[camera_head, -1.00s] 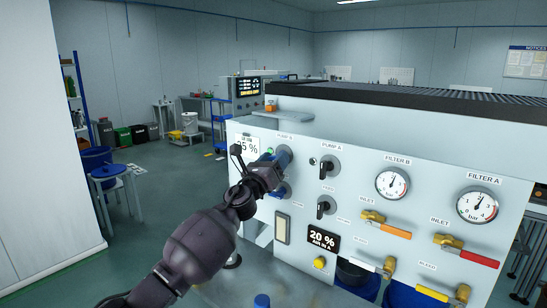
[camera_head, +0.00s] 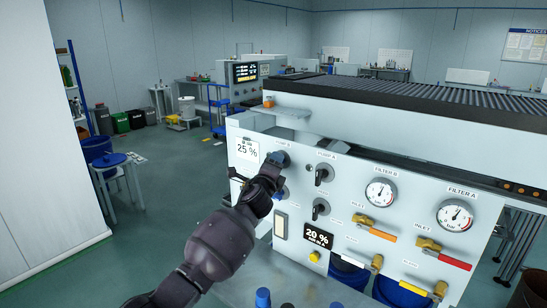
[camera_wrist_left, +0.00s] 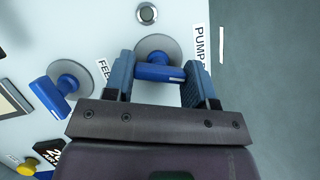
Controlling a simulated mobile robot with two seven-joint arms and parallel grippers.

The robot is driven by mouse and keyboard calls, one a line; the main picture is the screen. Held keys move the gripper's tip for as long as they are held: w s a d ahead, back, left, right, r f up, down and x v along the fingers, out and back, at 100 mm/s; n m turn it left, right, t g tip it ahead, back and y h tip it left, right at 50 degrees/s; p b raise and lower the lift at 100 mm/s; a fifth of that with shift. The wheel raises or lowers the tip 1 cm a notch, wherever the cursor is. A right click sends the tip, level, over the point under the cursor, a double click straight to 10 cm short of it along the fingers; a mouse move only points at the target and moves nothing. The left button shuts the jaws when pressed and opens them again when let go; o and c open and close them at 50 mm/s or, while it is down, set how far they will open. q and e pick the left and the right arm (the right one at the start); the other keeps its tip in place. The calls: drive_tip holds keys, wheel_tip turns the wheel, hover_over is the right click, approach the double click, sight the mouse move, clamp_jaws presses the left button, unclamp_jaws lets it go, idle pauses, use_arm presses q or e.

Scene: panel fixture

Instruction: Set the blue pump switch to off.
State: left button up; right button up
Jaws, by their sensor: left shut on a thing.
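The blue pump switch (camera_wrist_left: 158,73) is a T-shaped blue handle on a round grey plate under the PUMP B label. It also shows at the upper left of the panel in the head view (camera_head: 281,157). My left gripper (camera_wrist_left: 160,82) is shut on the blue pump switch, with one finger on each side of its handle. In the head view my left gripper (camera_head: 272,170) partly hides the switch. A second blue switch (camera_wrist_left: 55,94) sits beside it, apart from the fingers; in the head view it is partly covered by my gripper. My right gripper is out of view.
The panel (camera_head: 345,205) also carries a black PUMP A switch (camera_head: 323,174), another black switch (camera_head: 320,208), two gauges, and valves with orange, red and yellow handles. The floor left of the panel is open.

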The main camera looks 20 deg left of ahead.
use_arm(q)
drive_tip(key=shift+n+g+y+p, duration=0.3)
drive_tip(key=shift+n+g+p, duration=0.45)
drive_tip(key=shift+n, duration=1.55)
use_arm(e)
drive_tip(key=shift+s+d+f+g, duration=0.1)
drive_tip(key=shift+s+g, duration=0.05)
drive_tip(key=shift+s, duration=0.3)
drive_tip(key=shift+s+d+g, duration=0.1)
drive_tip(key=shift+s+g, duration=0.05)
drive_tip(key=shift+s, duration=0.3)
use_arm(q)
drive_tip(key=o, duration=0.9)
drive_tip(key=shift+o, duration=0.2)
drive_tip(key=s+b, duration=0.1)
drive_tip(key=s, duration=1)
drive_tip(key=shift+d, duration=0.25)
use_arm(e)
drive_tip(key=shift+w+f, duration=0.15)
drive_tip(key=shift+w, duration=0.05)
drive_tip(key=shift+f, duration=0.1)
